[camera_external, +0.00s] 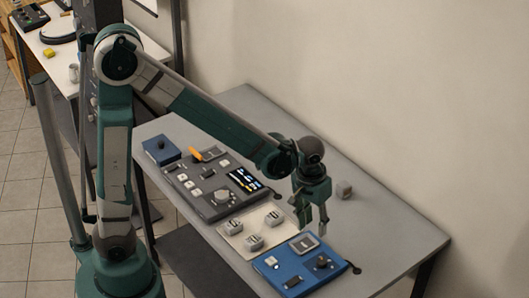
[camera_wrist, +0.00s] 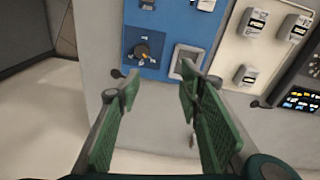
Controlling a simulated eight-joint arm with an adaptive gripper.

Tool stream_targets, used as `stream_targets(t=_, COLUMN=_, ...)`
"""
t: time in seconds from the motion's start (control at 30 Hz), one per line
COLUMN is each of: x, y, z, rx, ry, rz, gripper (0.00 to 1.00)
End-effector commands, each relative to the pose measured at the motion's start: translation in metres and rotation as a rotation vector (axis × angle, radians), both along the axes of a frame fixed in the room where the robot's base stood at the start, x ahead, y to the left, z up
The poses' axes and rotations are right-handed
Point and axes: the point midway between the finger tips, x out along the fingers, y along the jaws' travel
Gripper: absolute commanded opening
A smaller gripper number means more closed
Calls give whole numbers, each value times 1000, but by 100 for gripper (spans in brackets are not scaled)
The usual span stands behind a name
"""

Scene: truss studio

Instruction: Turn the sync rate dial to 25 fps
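A black dial (camera_external: 322,261) sits on the blue panel (camera_external: 285,262) at the table's near end. In the wrist view, the dial (camera_wrist: 143,51) is on the blue panel (camera_wrist: 176,20) at the top, with an orange mark at its middle. The small marks around it are too small to read, so its setting cannot be told. My gripper (camera_external: 314,221) is above the table beside the blue panel. In the wrist view, my gripper (camera_wrist: 156,78) has its green fingers apart with nothing between them, and the dial shows beyond the fingertips, not touched.
A light panel (camera_external: 250,228) with several grey blocks lies beside the blue panel. Farther along are a dark console (camera_external: 205,188) with a knob and lit screen, and a smaller blue box (camera_external: 161,149). Bare table lies right of the panels.

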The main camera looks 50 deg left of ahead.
Motion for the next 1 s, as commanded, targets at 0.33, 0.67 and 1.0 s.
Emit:
stream_targets(t=0.33, x=8, y=-38, z=-38, rx=24, ry=71, rz=21, gripper=36)
stream_targets(t=0.67, x=9, y=-48, z=-50, rx=32, ry=91, rz=30, gripper=36)
stream_targets(t=1.0, x=9, y=-47, z=-50, rx=32, ry=90, rz=30, gripper=36)
